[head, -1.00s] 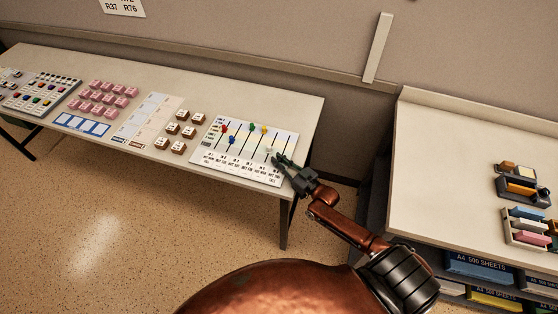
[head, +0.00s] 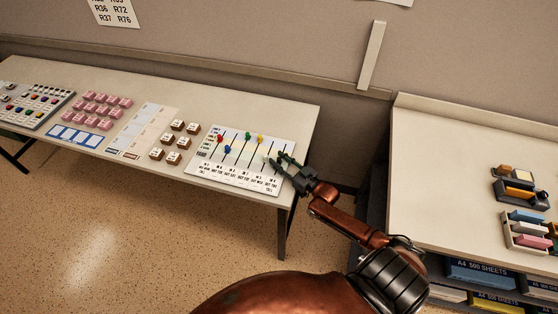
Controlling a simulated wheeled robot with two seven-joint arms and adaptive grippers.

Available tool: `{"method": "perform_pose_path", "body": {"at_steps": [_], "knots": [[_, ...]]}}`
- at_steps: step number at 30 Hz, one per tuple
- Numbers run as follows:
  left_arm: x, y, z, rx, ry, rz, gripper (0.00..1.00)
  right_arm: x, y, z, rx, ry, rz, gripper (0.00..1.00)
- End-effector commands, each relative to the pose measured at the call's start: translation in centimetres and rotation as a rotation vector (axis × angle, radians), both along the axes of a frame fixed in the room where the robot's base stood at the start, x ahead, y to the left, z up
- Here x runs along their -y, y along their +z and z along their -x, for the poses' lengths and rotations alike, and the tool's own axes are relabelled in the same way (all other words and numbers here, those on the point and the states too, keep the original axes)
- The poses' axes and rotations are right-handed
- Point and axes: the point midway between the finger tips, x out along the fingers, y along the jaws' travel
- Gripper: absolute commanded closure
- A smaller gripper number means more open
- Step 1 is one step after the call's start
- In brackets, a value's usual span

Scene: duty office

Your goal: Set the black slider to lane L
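The white slider board (head: 207,173) lies on the long table, with dark lane lines and printed labels along its near edge. A red knob (head: 219,139), a blue knob (head: 227,149), a green knob (head: 248,135) and a yellow knob (head: 260,139) show on its lanes. A pale knob (head: 266,159) is just left of my gripper. My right gripper (head: 281,160) is over the board's right end, its dark fingers apart. I cannot make out the black slider; the dark fingers cover the rightmost lane. Contact with a knob cannot be told. My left gripper is out of view.
Brown labelled blocks (head: 172,157), pink blocks (head: 108,104) and another control panel (head: 38,103) lie farther left on the table (head: 290,116). A second desk (head: 440,150) with office items stands at the right, past a gap.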

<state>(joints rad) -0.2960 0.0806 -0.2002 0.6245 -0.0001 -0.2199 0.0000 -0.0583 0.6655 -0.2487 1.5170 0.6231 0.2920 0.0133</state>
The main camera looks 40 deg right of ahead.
Motion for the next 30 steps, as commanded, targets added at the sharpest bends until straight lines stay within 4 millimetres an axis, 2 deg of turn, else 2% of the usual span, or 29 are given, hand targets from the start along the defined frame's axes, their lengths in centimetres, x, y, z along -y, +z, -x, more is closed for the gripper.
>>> {"method": "perform_pose_path", "body": {"at_steps": [8,11,21,25,30], "knots": [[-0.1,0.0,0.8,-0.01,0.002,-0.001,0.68,0.1,-0.1,0.7,-0.001,0.0,-0.001,0.69],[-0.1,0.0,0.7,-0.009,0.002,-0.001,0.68,0.3,-0.2,2.1,-0.003,-0.001,-0.001,0.69],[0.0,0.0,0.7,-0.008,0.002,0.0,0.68,1.5,-0.1,8.9,-0.003,-0.001,-0.001,0.69],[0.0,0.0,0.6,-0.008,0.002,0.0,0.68,1.7,-0.1,10.7,-0.003,0.0,0.001,0.69],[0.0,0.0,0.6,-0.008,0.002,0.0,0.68,1.9,0.0,11.7,0.0,0.0,0.0,0.69]]}}
